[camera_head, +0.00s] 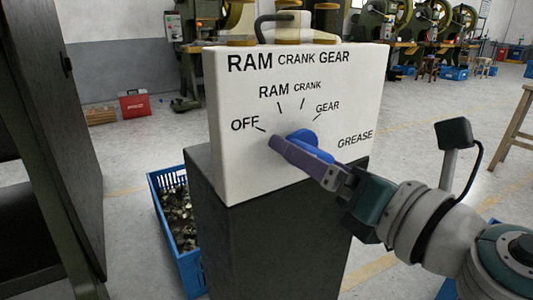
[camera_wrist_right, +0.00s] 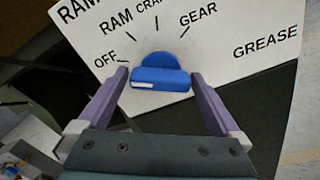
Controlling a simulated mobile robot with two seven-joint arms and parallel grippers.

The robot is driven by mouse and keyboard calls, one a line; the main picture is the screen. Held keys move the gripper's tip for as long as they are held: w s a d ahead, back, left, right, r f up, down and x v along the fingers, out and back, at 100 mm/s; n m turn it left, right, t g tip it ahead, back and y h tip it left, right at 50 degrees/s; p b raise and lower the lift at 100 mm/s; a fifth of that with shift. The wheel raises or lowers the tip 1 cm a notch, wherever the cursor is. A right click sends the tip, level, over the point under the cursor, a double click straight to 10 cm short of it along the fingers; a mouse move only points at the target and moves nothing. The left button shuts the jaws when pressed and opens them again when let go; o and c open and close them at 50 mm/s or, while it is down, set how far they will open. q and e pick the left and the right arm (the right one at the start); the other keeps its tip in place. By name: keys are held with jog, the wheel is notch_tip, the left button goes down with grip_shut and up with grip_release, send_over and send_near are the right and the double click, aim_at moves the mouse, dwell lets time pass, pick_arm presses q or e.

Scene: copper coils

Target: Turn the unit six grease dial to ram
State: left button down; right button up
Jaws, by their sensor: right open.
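The grease dial is a blue round knob with a raised bar, on the white panel (camera_head: 340,100). It shows in the head view (camera_head: 312,147) and in the right wrist view (camera_wrist_right: 160,62). Marks around it read OFF, RAM, CRANK and GEAR, with GREASE at lower right. A white stripe sits at the bar's left end, on the OFF side. My right gripper (camera_wrist_right: 158,74) is open, with a purple finger on each side of the dial and gaps to the bar. In the head view one finger covers the dial's lower left. My left gripper is out of view.
The panel stands on a dark pedestal (camera_head: 270,240). A blue crate (camera_head: 160,205) of metal pieces is on the floor to its left. A dark cabinet (camera_head: 45,120) fills the left edge. Brass-coloured caps and a black handle top the panel. Machines stand far behind.

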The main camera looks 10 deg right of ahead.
jog(key=c, duration=1.2)
jog(key=shift+o, duration=0.2)
jog(key=shift+m, duration=0.3)
jog(key=m, duration=0.2)
jog(key=shift+m, duration=0.4)
jog(key=shift+s+a+r+m, duration=0.1)
jog(key=shift+r+m, duration=0.05)
jog(key=shift+m, duration=2.05)
jog(key=o, duration=1.2)
jog(key=shift+c, duration=0.2)
